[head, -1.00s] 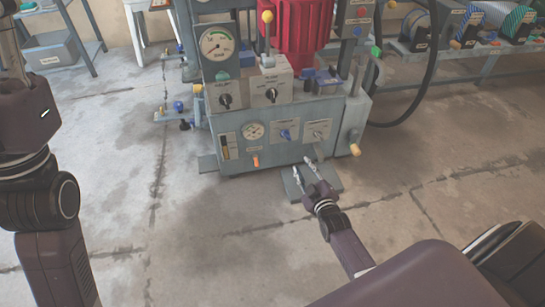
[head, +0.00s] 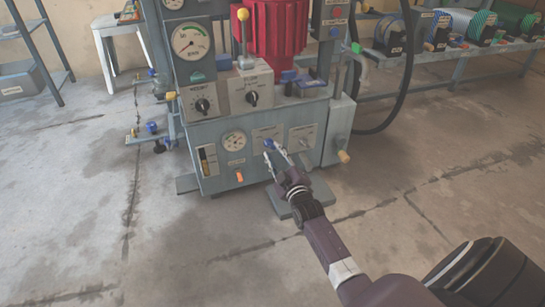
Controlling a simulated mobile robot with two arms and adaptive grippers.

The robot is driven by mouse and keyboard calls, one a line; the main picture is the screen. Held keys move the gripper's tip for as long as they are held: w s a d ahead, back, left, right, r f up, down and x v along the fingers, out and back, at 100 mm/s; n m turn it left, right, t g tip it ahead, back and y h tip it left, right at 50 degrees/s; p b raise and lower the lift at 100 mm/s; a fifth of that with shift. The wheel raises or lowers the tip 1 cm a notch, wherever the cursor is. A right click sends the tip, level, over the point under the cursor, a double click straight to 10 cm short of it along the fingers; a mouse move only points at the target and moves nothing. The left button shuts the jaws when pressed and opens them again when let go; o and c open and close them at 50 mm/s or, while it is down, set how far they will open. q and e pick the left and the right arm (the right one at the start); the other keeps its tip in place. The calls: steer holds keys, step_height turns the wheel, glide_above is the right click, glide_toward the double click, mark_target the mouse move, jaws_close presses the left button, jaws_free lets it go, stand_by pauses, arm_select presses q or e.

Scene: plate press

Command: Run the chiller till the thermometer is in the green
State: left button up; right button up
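The grey press machine (head: 227,115) stands ahead. Its lower front panel carries a small round white dial (head: 234,141), a narrow sight gauge with a yellow part (head: 207,160), an orange switch (head: 239,177), a blue valve handle (head: 268,143) on a pale plate, and a silver lever (head: 303,141). The labels are too small to read, so I cannot tell which is the chiller control or thermometer, nor see a green band reading. My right gripper (head: 275,156) is open and empty, fingertips just below the blue handle; contact is unclear. My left gripper is out of view.
Above are a large dial (head: 192,41), two black selector knobs (head: 202,105) and a yellow-topped lever (head: 242,22). A yellow-ended handle (head: 343,156) sticks out at right. A grey foot plate (head: 290,198) lies below. The floor in front is clear.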

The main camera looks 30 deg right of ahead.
steer(key=shift+b+x, duration=0.5)
steer(key=shift+x, duration=0.55)
jaws_close()
